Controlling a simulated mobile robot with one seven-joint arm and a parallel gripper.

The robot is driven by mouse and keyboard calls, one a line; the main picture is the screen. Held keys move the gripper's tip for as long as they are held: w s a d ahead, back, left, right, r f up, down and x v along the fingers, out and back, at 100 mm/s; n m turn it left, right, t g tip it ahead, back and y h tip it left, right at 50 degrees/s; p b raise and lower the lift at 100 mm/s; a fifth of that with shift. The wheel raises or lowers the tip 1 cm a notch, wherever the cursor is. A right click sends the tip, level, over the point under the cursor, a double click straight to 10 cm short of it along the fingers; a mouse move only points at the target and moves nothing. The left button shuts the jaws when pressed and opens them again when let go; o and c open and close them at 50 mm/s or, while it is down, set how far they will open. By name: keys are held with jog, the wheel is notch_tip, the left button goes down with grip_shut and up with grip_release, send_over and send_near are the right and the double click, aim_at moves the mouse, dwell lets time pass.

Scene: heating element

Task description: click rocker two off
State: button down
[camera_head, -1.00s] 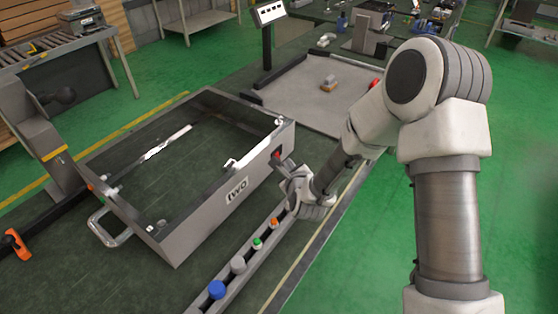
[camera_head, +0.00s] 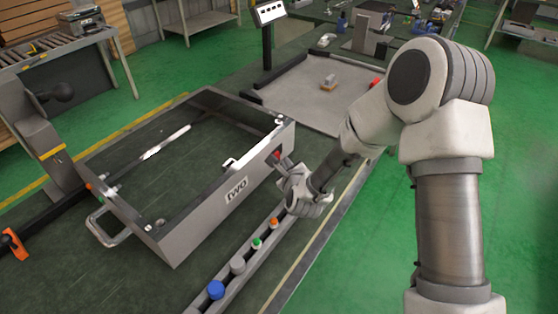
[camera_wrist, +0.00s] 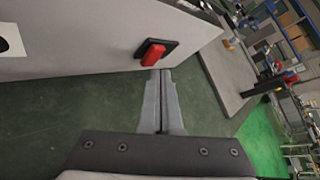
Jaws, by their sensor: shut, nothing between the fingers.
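The red rocker (camera_wrist: 154,54) sits in a black frame on the grey side wall of the box labelled "two" (camera_head: 237,190). In the head view the rocker (camera_head: 277,155) shows small on the box's right side. My gripper (camera_wrist: 160,75) is shut and empty. Its fingertips are just below the rocker in the wrist view, at or very near the lower edge of its black frame. I cannot tell whether they touch it. In the head view my gripper (camera_head: 281,163) is close to the box's side wall at the rocker.
A rail with blue, grey, green and orange buttons (camera_head: 237,265) runs in front of the box. A grey platform (camera_head: 325,92) with a yellow object lies behind. A display on a post (camera_head: 269,14) stands at the back. Green floor is clear at the right.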

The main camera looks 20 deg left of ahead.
jog(key=shift+w+a, duration=0.15)
jog(key=shift+a, duration=0.2)
dwell(0.4)
jog(key=shift+d+b, duration=0.1)
jog(key=shift+b, duration=0.2)
jog(key=shift+s+d, duration=0.3)
jog(key=shift+d, duration=0.4)
jog(key=shift+s+d+r+b, duration=0.15)
jog(key=shift+s+d+b, duration=0.1)
jog(key=shift+d, duration=0.55)
jog(key=shift+s+d+r+b, duration=0.1)
jog(key=shift+s+d+r, duration=0.15)
jog(key=shift+d, duration=0.5)
jog(key=shift+s+d+r+b, duration=0.1)
jog(key=shift+s+d+b, duration=0.15)
jog(key=shift+d, duration=0.55)
